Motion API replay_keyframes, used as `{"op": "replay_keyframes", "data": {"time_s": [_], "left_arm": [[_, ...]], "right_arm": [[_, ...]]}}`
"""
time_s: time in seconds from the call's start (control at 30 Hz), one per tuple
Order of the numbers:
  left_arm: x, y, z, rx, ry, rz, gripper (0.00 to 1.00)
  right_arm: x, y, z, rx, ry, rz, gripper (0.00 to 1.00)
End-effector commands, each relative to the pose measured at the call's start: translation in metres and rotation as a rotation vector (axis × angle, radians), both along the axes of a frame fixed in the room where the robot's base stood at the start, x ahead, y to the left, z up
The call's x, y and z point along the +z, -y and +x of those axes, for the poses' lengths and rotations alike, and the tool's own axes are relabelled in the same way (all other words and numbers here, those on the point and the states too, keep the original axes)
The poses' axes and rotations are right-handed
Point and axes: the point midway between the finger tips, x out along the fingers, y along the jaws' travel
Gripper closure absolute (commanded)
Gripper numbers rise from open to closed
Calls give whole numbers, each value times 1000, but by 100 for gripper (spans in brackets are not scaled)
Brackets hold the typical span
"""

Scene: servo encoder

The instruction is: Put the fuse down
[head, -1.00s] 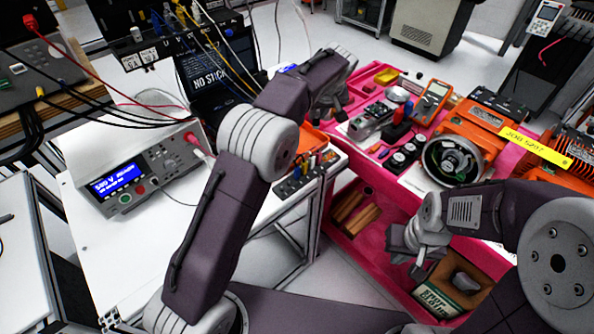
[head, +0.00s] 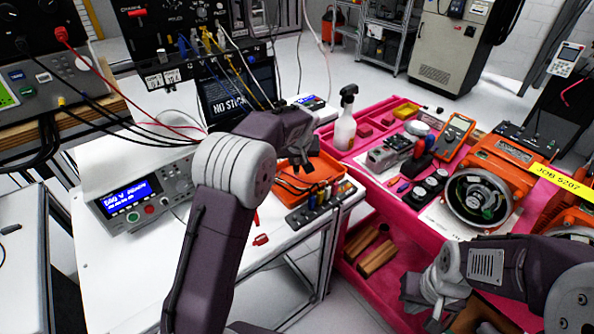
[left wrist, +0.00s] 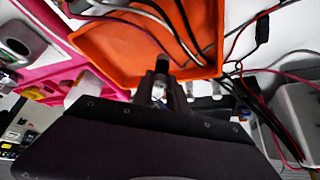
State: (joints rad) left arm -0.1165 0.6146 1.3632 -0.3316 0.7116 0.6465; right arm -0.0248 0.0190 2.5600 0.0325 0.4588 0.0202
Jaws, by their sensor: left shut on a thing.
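My left gripper (head: 303,166) is over the orange tray (head: 333,165) on the white bench. In the left wrist view the gripper (left wrist: 161,88) is shut on a small part with a clear-white body and a dark end, which looks like the fuse (left wrist: 158,92). The orange tray (left wrist: 95,45) with cables in it lies beyond the fuse there. The fuse is too small or hidden to make out in the head view. I cannot tell if it touches the tray. My right gripper (head: 425,308) is low beside the pink cart, its fingers unclear.
A dark holder (head: 320,204) with several coloured parts stands before the tray. A small red piece (head: 261,239) lies on the bench. A meter with a blue display (head: 130,195) is at left. A spray bottle (head: 345,122) stands on the pink cart (head: 440,235).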

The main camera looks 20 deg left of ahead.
Motion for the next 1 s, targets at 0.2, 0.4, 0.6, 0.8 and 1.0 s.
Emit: {"op": "replay_keyframes", "data": {"time_s": [0.2, 0.4, 0.6, 0.8, 1.0], "left_arm": [[-37, 0, -1, -1, -6, 1, 100], [-39, 1, 0, -1, -1, 0, 100], [-43, 1, 0, -1, -1, 0, 79], [-42, 1, 0, 0, -2, 1, 60], [-38, 1, 0, -1, -1, 0, 60]], "right_arm": [[-8, 0, 0, 0, 0, 0, 100], [-7, 0, 0, 0, 0, 0, 100], [-11, 0, 0, 0, 0, 0, 100], [-10, 0, 0, 0, 0, 0, 100], [-6, 0, 0, 0, 0, 0, 100]]}}
